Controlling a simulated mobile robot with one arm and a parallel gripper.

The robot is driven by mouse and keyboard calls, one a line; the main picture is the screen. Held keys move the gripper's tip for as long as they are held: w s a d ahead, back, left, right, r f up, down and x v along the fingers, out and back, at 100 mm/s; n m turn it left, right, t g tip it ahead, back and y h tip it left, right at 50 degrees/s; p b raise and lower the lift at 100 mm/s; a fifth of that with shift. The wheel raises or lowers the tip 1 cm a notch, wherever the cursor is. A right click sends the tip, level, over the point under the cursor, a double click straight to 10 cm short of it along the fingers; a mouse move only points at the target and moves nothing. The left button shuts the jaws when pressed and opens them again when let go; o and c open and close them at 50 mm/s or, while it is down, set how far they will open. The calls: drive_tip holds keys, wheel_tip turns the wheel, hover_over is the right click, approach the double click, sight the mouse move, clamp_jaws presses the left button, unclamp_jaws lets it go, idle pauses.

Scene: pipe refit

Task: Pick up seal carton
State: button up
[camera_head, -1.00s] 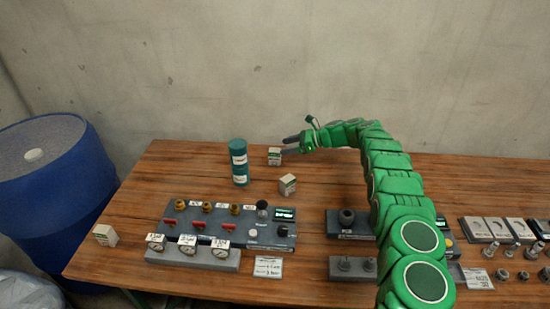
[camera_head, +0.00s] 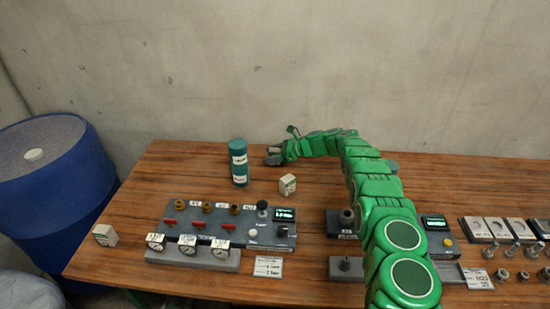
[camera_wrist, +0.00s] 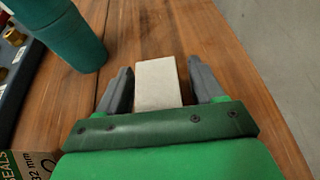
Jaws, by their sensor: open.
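In the wrist view, a plain pale carton (camera_wrist: 158,82) stands between the two grey fingers of my gripper (camera_wrist: 161,66). The fingers are open, with a narrow gap on each side of the carton. In the head view, my gripper (camera_head: 273,154) is around this carton near the back of the table, and mostly hides it. A second carton (camera_head: 287,183) stands in front of my gripper. A carton printed "SEALS" and "32 mm" (camera_wrist: 25,165) shows at the lower left of the wrist view. A third carton (camera_head: 105,235) stands at the table's left edge.
A teal cylinder (camera_head: 239,163) with white labels stands left of my gripper; it also shows in the wrist view (camera_wrist: 68,35). A valve panel (camera_head: 228,222) with gauges lies in front. Fittings and blocks fill the right side. A blue drum (camera_head: 52,185) stands left of the table.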

drive_tip(key=shift+a, duration=0.15)
drive_tip(key=shift+c, duration=0.3)
drive_tip(key=c, duration=1)
drive_tip(key=shift+r, duration=0.15)
